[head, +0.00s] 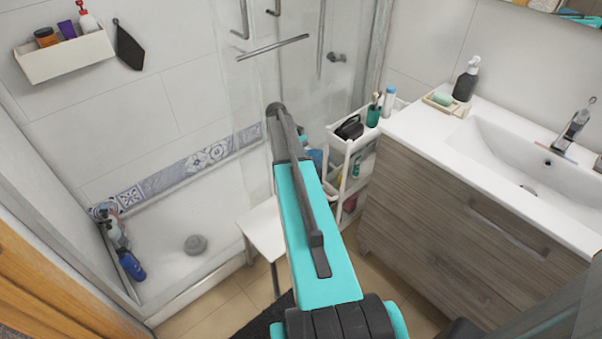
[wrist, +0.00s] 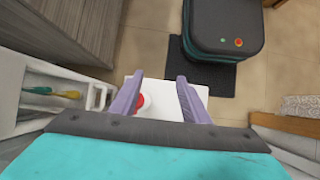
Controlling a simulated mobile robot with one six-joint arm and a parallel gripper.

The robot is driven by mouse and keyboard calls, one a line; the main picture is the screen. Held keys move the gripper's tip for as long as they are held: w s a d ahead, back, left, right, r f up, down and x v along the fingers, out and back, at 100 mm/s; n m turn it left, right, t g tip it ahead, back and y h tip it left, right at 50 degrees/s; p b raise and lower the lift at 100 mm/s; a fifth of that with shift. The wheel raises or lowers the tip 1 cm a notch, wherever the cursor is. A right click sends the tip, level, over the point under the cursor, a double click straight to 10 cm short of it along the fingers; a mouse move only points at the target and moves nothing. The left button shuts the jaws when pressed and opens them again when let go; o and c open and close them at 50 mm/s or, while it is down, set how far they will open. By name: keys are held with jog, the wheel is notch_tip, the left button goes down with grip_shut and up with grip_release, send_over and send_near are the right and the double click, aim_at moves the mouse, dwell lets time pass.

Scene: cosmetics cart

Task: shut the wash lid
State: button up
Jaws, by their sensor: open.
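My gripper (wrist: 160,78) shows in the wrist view with its two purple-grey fingers apart. In the head view my arm hides it. Below and between the fingers, a small red and white round thing (wrist: 140,103) is on a white stool top (wrist: 172,109). It is partly behind the left finger. I cannot tell whether it is the wash, or whether its lid is open. The white stool also shows in the head view (head: 261,228), partly behind my arm. Nothing is seen held between the fingers.
A white cart (head: 336,144) holding toiletries stands right of my arm, beside the wood-fronted vanity (head: 460,225). In the wrist view the cart (wrist: 99,96) is close on the left. A shower with a glass panel is behind. A dark mat (wrist: 222,82) lies on the floor.

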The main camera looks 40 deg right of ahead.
jog(key=s+a+b, duration=0.1)
jog(key=s+a, duration=0.4)
jog(key=s, duration=0.2)
jog(key=shift+a+r+b, duration=0.25)
jog(key=shift+r+b, duration=0.1)
jog(key=shift+r, duration=0.1)
jog(key=shift+c, duration=0.4)
jog(key=s+a+f+n, duration=0.1)
jog(key=s+a+f, duration=0.2)
jog(key=a+f, duration=1.65)
jog(key=s+a+f, duration=0.4)
jog(key=s+a, duration=0.2)
jog(key=a, duration=0.2)
jog(key=s+a+f, duration=0.4)
jog(key=s+a, duration=0.3)
jog(key=a, duration=0.1)
jog(key=shift+a+f+t, duration=0.3)
jog(key=shift+a+f, duration=0.1)
jog(key=shift+c, duration=1)
jog(key=shift+s+r, duration=0.1)
jog(key=shift+s, duration=0.1)
